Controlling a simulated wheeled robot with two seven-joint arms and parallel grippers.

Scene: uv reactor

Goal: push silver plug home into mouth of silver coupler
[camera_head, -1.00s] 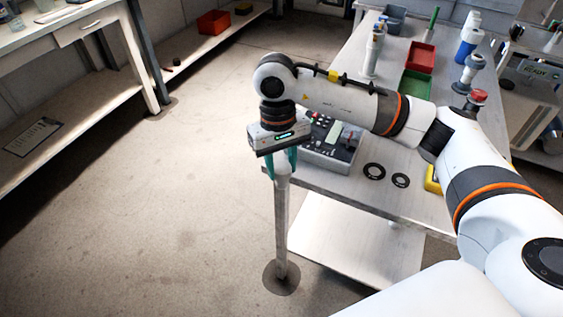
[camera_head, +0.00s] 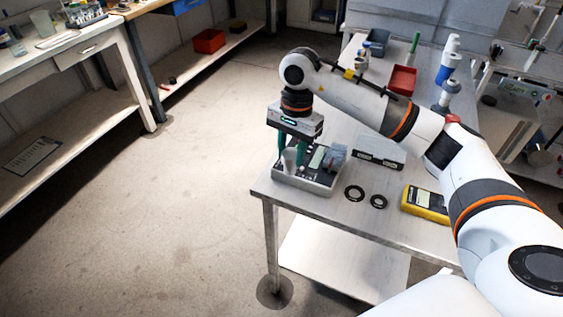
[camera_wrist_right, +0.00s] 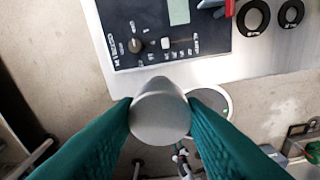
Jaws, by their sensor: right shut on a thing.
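My right gripper (camera_head: 290,160) hangs fingers-down over the instrument box at the table's front left corner. Its teal fingers are shut on a silver rounded piece, which I take to be the silver plug (camera_wrist_right: 160,112). It also shows pale between the fingers in the head view (camera_head: 289,158). In the wrist view it hides what lies straight below it. I cannot make out the silver coupler or its mouth for certain. My left gripper is not in view.
The instrument box (camera_wrist_right: 170,32) has knobs and a screen. A grey block (camera_head: 335,157) stands at its right end. Two black rings (camera_head: 354,193) and a yellow meter (camera_head: 425,203) lie to the right. A red bin (camera_head: 402,80) and bottles stand farther back.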

